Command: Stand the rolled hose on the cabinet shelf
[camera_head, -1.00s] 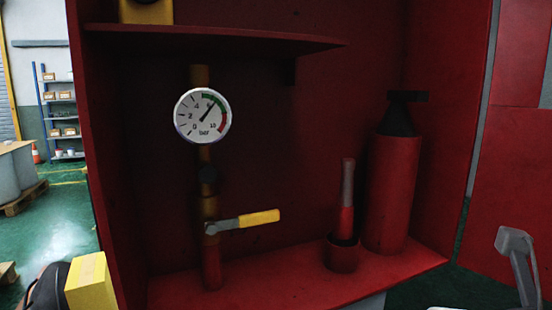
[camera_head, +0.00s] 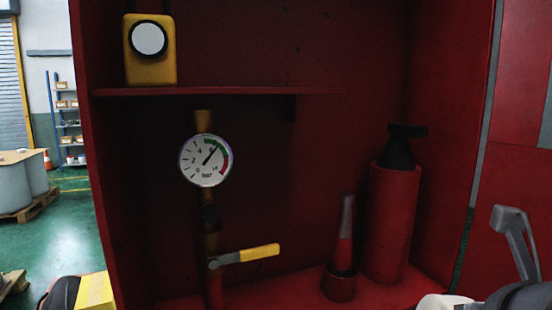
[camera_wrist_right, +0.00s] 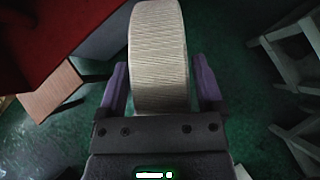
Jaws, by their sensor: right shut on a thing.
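The rolled hose (camera_wrist_right: 158,50) is a pale, ribbed roll in the right wrist view, seen edge-on. My right gripper (camera_wrist_right: 160,82) is shut on it, one purple finger along each side. In the head view a pale rounded piece at the lower right edge may be part of the hose, but most of it is cut off. The open red cabinet (camera_head: 330,50) fills the head view. Its shelf (camera_head: 230,91) runs across the upper part, with a yellow lamp (camera_head: 150,65) at the left end and bare shelf to its right. My left gripper is not in view.
Below the shelf are a pressure gauge (camera_head: 205,160), a yellow-handled valve (camera_head: 245,256), an upright nozzle (camera_head: 345,245) and a red extinguisher (camera_head: 393,220). The red side walls bound the opening. A yellow box (camera_head: 95,290) is at the lower left.

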